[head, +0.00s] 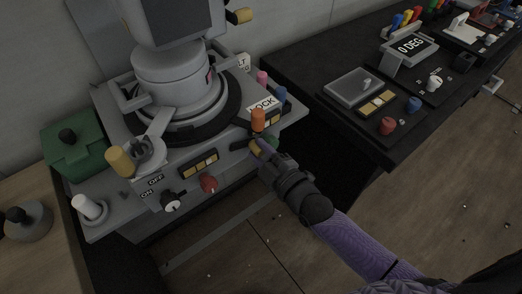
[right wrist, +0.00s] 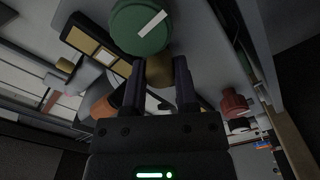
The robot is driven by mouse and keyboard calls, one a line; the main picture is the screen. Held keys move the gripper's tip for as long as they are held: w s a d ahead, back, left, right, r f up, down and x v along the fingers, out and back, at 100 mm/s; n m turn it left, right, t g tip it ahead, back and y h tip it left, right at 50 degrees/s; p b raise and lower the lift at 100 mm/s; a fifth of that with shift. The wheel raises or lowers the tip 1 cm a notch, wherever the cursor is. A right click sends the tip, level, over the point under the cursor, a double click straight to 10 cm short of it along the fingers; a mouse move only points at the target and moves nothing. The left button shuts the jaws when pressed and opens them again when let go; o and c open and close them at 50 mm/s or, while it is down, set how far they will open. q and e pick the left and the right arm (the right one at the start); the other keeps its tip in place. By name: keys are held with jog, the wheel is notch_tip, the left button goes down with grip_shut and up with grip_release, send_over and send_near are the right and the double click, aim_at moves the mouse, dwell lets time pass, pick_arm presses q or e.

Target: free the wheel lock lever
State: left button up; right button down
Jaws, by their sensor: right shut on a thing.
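My right gripper (head: 257,147) reaches the front right of the grey console (head: 228,175). It is shut on a yellow handle (head: 254,149), which also shows between the fingers in the right wrist view (right wrist: 159,70). I take this handle for the lock lever, but its base is mostly hidden. A white LOCK label (head: 263,104) stands just behind, with an upright orange handle (head: 258,118) in front of it. A green knob (head: 275,154) sits close beside the fingers and looms large in the right wrist view (right wrist: 140,27). My left gripper is out of view.
A red knob (head: 208,183) and a black-and-white ON/OFF switch (head: 171,202) are on the console front. A yellow-ended crank (head: 120,160) is at left, near a green box (head: 75,150). A dark desk (head: 345,145) with controls stands at right.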

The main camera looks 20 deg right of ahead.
aim_at(234, 158)
jog(key=shift+a+f+m, duration=0.1)
jog(key=shift+f+m, duration=0.1)
jog(key=shift+m, duration=0.2)
jog(key=m, duration=0.2)
jog(key=f+m, duration=0.1)
jog(key=shift+s+a, duration=0.15)
jog(key=shift+a, duration=0.1)
jog(key=m, duration=0.2)
jog(key=a+f+m, duration=0.1)
jog(key=shift+s+m, duration=0.2)
jog(key=shift+m, duration=0.2)
jog(key=m, duration=0.1)
jog(key=a+m, duration=0.1)
jog(key=shift+s+f+m, duration=0.15)
jog(key=shift+f+m, duration=0.05)
jog(key=shift+m, duration=0.1)
jog(key=m, duration=0.2)
jog(key=shift+s+a+f+m+p, duration=0.1)
jog(key=shift+s+a+m+p, duration=0.05)
jog(key=shift+a+m+p, duration=0.2)
jog(key=shift+s+a+m, duration=0.1)
jog(key=shift+a+m, duration=0.15)
jog(key=shift+m, duration=0.3)
